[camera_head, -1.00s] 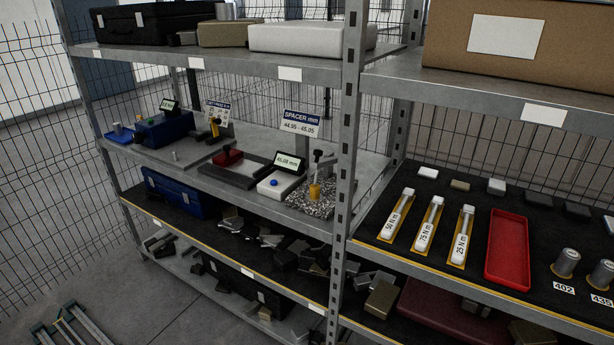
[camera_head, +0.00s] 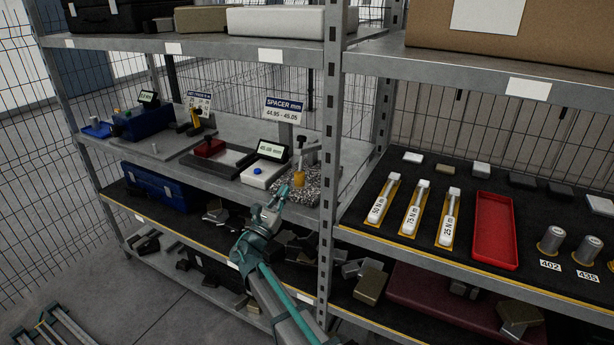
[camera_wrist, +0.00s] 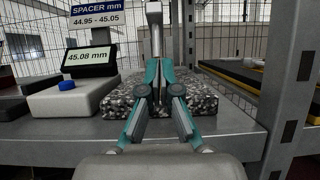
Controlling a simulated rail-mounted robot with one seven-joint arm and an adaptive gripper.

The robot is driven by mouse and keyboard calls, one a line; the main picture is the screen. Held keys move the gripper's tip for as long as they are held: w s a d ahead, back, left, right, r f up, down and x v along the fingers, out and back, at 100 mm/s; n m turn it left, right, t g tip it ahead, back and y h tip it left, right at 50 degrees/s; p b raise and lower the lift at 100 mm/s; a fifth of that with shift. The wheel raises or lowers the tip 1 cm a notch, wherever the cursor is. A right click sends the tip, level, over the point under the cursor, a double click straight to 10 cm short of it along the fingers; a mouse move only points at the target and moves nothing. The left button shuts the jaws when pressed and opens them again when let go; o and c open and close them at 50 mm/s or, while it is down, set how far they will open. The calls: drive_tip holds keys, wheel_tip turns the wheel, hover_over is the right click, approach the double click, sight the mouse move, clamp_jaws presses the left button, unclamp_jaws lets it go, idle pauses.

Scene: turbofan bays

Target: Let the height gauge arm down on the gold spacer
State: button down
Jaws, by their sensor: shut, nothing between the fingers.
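The gold spacer (camera_head: 299,179) stands upright on the speckled granite plate (camera_head: 311,198) on the middle shelf. The height gauge (camera_head: 301,148) rises over it, with a dark knob on top. I cannot tell whether its arm touches the spacer. My gripper (camera_head: 284,190) is shut and empty, in front of the plate's left part in the head view. In the wrist view the fingers (camera_wrist: 158,64) point at the grey gauge post (camera_wrist: 154,22) over the granite plate (camera_wrist: 205,99). The spacer does not show there. The display (camera_wrist: 90,58) reads 45.08 mm.
A white box with a blue button (camera_head: 259,173) stands left of the plate. The spacer sign (camera_head: 284,108) gives 44.95 - 45.05. A shelf upright (camera_head: 329,150) stands close to the plate's right. A dark tray with a red block (camera_head: 210,147) lies further left.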

drive_tip(key=shift+w+a+r+n+t, duration=0.15)
drive_tip(key=shift+w+r+n+t, duration=0.15)
drive_tip(key=shift+w+r, duration=0.3)
wheel_tip(320, 180, up, 4)
drive_tip(key=p, duration=0.3)
hover_over(300, 179)
drive_tip(key=a, duration=0.1)
drive_tip(key=shift+s+a+r, duration=0.1)
drive_tip(key=shift+a+r, duration=0.05)
drive_tip(key=shift+r, duration=0.05)
